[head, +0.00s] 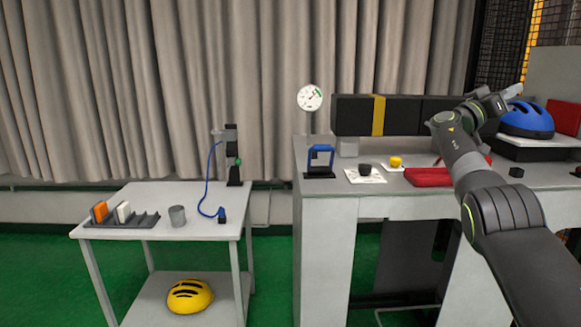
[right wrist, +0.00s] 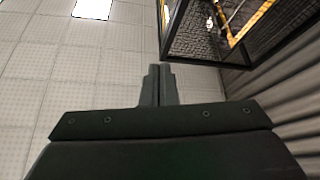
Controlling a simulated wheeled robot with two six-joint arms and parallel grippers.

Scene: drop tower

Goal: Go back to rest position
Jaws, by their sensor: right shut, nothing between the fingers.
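My right arm comes in from the lower right of the head view and reaches up over the bench (head: 250,188). My right gripper (head: 512,90) is near the top right, in front of the blue helmet (head: 530,120) as seen from the head. In the right wrist view its fingers (right wrist: 157,72) are together with nothing between them. That view looks up at ceiling tiles and a dark wire cage. My left gripper is not in view.
A small table (head: 160,195) at left bears a rack (head: 130,220), a grey cup (head: 177,216) and a stand (head: 234,160); a yellow helmet (head: 190,295) lies on its lower shelf. The bench (head: 340,207) holds a blue-handled device (head: 320,160), a gauge (head: 310,97) and a red item (head: 428,177).

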